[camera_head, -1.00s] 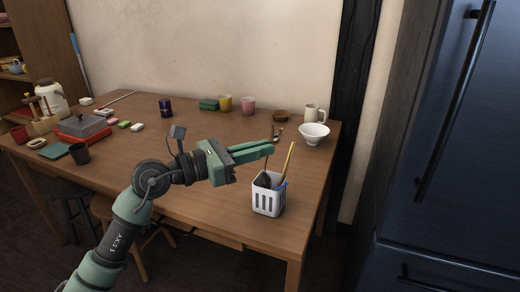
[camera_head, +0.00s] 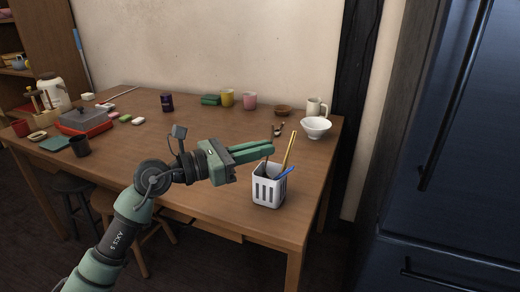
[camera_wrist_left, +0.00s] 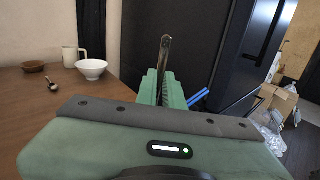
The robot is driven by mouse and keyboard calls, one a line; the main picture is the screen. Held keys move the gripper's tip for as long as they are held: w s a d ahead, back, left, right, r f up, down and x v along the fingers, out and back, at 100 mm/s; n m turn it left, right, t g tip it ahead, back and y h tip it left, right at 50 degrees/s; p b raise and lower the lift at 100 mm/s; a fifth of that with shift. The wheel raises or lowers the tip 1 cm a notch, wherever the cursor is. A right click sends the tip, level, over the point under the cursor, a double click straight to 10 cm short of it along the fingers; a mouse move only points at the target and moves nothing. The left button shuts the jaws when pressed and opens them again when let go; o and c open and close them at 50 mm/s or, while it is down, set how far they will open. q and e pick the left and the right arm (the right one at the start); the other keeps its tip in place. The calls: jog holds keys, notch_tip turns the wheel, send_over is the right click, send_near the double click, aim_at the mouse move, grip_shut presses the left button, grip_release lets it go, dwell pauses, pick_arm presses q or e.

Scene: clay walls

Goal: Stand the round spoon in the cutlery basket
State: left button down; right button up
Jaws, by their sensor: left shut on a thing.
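The white slotted cutlery basket (camera_head: 268,192) stands upright near the table's front right corner. My left gripper (camera_head: 270,150) is above its left side, shut on the thin dark handle of a utensil, which looks like the round spoon (camera_head: 264,166). The spoon is close to upright, with its lower end in the basket; its head is hidden there. In the left wrist view the spoon's grey handle (camera_wrist_left: 165,50) rises between the green fingers (camera_wrist_left: 160,88). A wooden utensil (camera_head: 290,150) and a blue one (camera_head: 286,172) lean right in the basket. My right gripper is out of view.
Another spoon (camera_head: 277,131) lies on the table (camera_head: 210,130) behind the gripper, near a white bowl (camera_head: 316,128), a mug (camera_head: 317,107) and a brown dish (camera_head: 283,109). A dark fridge (camera_head: 440,130) stands at the right. The table left of the basket is clear.

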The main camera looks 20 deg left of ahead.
pick_arm(q)
jog(key=c, duration=1.5)
grip_release()
jog(key=shift+o, duration=0.2)
